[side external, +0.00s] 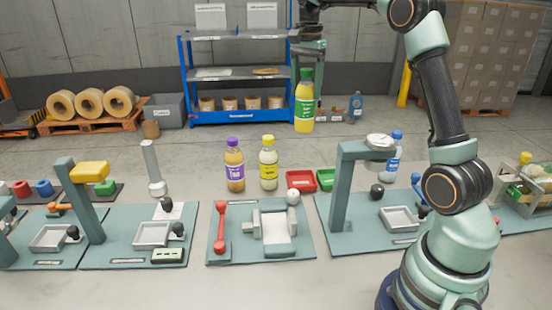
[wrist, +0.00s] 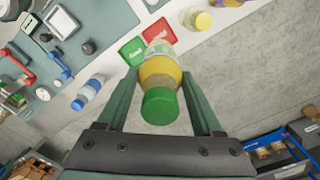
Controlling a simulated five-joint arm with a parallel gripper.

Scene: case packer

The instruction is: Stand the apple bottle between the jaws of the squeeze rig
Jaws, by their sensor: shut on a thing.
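The apple bottle, with yellow juice, a green cap and a green label (side external: 305,108), is held upright in the air at the upper middle of the side view. My gripper (side external: 308,66) is shut on its upper part. In the wrist view the bottle's green cap (wrist: 160,106) points toward the camera, between the two fingers of my gripper (wrist: 162,80). What looks like the squeeze rig, with two grey jaws (side external: 252,224), stands on a teal plate (side external: 218,254) at the front middle. The space between its jaws looks empty. The bottle is well above and behind it.
A purple-capped bottle (side external: 235,170) and a yellow-capped bottle (side external: 268,168) stand behind the rig. A red tray (side external: 301,181) and a green tray (side external: 325,180) lie beside them. A gauge stand (side external: 341,190) rises at right, with a blue-capped bottle (side external: 393,160) behind. A red lever (side external: 220,226) flanks the rig.

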